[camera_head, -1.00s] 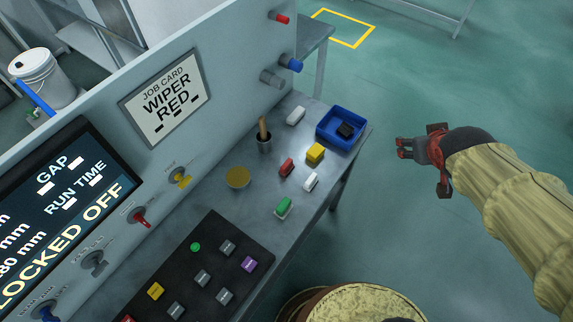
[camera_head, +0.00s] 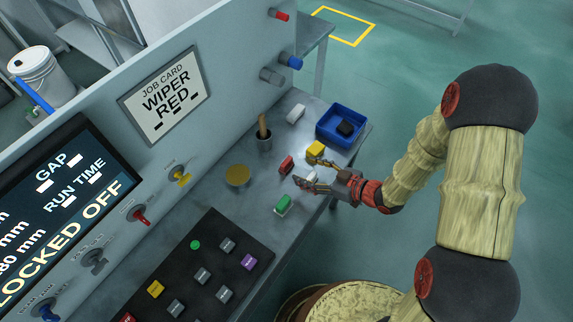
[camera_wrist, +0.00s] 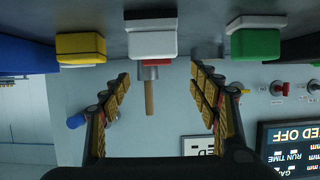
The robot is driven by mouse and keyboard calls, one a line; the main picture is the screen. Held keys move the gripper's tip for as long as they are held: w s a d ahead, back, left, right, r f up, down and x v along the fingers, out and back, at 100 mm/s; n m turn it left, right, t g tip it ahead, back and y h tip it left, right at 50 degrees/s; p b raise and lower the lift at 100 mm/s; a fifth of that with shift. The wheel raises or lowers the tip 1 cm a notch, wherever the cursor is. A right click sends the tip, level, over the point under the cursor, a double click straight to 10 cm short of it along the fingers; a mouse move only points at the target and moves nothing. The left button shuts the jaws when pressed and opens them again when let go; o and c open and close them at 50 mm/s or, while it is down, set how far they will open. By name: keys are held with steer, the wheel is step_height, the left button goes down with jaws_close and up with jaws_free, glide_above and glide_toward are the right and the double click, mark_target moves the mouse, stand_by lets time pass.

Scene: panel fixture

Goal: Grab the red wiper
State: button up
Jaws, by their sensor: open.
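The red wiper (camera_head: 286,164) is a small red block lying on the grey bench, left of my gripper (camera_head: 308,175). My gripper is open and empty, reaching in from the right with its fingers toward the red wiper and apart from it. A white wiper (camera_wrist: 152,40) sits between the fingers' line and the red wiper; in the head view the fingers partly cover it. In the wrist view only a thin red strip (camera_wrist: 156,62) shows behind the white wiper. The job card (camera_head: 165,97) reads "WIPER RED".
A yellow block (camera_head: 315,149) and a green block (camera_head: 283,205) flank the white one. A blue tray (camera_head: 341,122) holding a black block stands at the far right. A metal cup (camera_head: 264,142) with a wooden handle stands behind the red wiper, near the upright panel.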

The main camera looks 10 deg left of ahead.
mark_target(288, 162)
steer(key=x, duration=0.2)
steer(key=b+x, duration=0.1)
steer(key=x, duration=0.2)
steer(key=b+x, duration=0.1)
steer(key=x, duration=0.1)
steer(key=shift+w+a+r, duration=0.1)
steer(key=shift+w+a, duration=0.1)
steer(key=shift+w, duration=0.25)
steer(key=c, duration=1.1)
steer(key=shift+c, duration=0.2)
